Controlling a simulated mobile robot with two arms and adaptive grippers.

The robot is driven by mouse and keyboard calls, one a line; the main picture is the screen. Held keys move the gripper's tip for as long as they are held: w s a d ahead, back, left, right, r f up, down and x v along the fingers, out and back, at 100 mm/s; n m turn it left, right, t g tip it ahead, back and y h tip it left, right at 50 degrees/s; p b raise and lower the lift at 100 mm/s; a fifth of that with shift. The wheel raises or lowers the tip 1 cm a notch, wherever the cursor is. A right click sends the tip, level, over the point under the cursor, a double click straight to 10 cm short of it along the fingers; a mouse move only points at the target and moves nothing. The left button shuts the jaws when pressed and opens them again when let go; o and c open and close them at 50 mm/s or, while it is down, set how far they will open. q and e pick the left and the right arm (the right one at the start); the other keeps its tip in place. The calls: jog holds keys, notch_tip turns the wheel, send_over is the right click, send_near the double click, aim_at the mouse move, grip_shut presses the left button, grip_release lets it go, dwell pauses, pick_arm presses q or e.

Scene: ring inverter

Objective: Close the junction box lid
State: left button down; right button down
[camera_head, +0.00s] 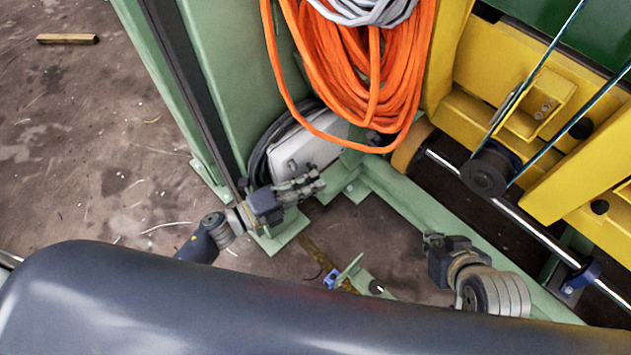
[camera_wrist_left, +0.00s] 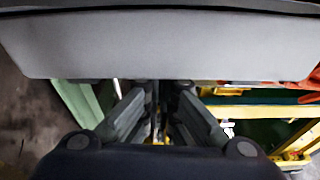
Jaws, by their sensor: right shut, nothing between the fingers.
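The pale grey junction box (camera_head: 303,147) sits low by the green post, partly hidden behind orange cable. A wide pale grey panel that looks like part of it crosses the top of the left wrist view (camera_wrist_left: 150,48). I cannot tell its lid from its body, or how far the lid stands open. My left gripper (camera_head: 314,182) is just below the box in the head view; its fingers (camera_wrist_left: 160,88) reach the panel's lower edge, and contact is unclear. These fingers are close together with a thin gap. My right gripper (camera_head: 430,238) is shut and empty, low and right.
Orange cable coils (camera_head: 375,70) hang over the box. A green post (camera_head: 218,70) stands left, and a green floor beam (camera_head: 420,215) runs right. Yellow machinery (camera_head: 515,75) with a metal shaft (camera_head: 500,205) fills the right. Bare floor (camera_head: 90,140) lies left.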

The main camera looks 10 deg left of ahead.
pick_arm(q)
jog(key=shift+w+a, duration=0.1)
jog(key=shift+a, duration=0.15)
jog(key=v, duration=1.1)
jog(key=shift+s, duration=0.45)
jog(key=shift+a, duration=0.2)
